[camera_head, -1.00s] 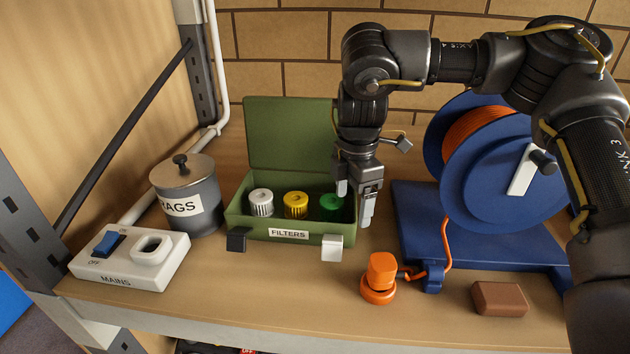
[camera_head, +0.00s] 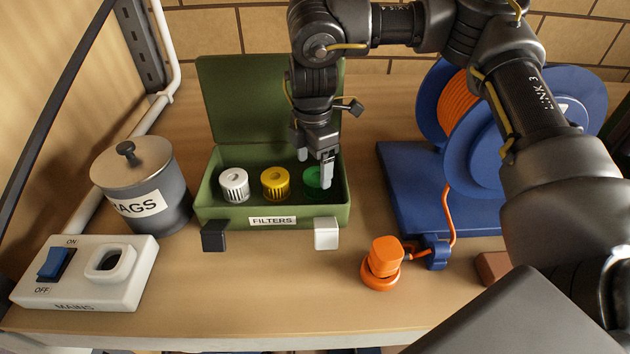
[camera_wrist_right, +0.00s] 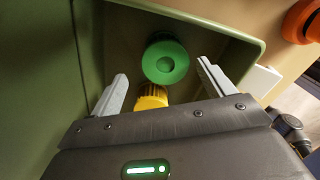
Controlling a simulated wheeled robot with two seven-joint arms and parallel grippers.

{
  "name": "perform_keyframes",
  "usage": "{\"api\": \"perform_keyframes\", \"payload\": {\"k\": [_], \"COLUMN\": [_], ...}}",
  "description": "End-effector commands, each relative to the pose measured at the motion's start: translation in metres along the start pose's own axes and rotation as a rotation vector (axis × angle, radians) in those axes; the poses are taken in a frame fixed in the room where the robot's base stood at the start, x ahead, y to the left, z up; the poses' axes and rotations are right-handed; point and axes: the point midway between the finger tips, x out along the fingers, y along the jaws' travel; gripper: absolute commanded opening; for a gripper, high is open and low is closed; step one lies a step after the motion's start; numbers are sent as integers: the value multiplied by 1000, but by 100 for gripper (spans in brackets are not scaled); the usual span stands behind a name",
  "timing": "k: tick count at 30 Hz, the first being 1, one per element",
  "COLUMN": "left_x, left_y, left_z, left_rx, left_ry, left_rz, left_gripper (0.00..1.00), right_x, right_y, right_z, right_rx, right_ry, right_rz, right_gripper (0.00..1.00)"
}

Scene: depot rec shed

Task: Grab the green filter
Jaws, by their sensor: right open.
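The green filter (camera_head: 311,182) stands at the right end of the row inside the open green filters box (camera_head: 215,213). In the right wrist view the green filter (camera_wrist_right: 165,62) shows from above, with a round top and a dimple in its middle. My right gripper (camera_head: 316,170) is open and above the box, with its fingers close over the green filter and partly covering it. In the wrist view its two fingers (camera_wrist_right: 162,84) stand apart, one on each side of the green filter, and nothing is held. Contact cannot be told. My left gripper is out of view.
A yellow filter (camera_head: 275,184) and a white filter (camera_head: 234,184) stand to the left in the same box. The raised lid (camera_head: 240,100) is behind. A rags tin (camera_head: 140,180), a mains switch (camera_head: 120,290), an orange plug (camera_head: 384,256) and a blue cable reel (camera_head: 490,140) stand around.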

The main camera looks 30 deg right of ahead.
Motion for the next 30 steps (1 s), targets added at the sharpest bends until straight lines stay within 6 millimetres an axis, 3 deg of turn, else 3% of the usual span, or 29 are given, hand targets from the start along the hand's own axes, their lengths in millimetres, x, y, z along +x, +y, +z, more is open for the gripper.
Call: {"api": "perform_keyframes", "payload": {"k": [3, 7, 15, 25, 30], "left_x": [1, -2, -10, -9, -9], "left_y": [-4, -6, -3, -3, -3], "left_z": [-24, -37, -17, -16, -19], "left_rx": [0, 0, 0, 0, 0], "left_ry": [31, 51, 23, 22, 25], "left_rz": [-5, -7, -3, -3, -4], "left_gripper": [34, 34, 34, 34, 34], "right_x": [2, 8, 46, 53, 53], "right_y": [0, 0, 0, 0, 0], "right_z": [1, 0, 1, 1, 1], "right_rx": [2, 0, 0, 0, 0], "right_ry": [1, 1, 2, 1, 1], "right_rz": [1, -1, -2, 2, 2], "right_gripper": [81, 81, 81, 81, 59]}}
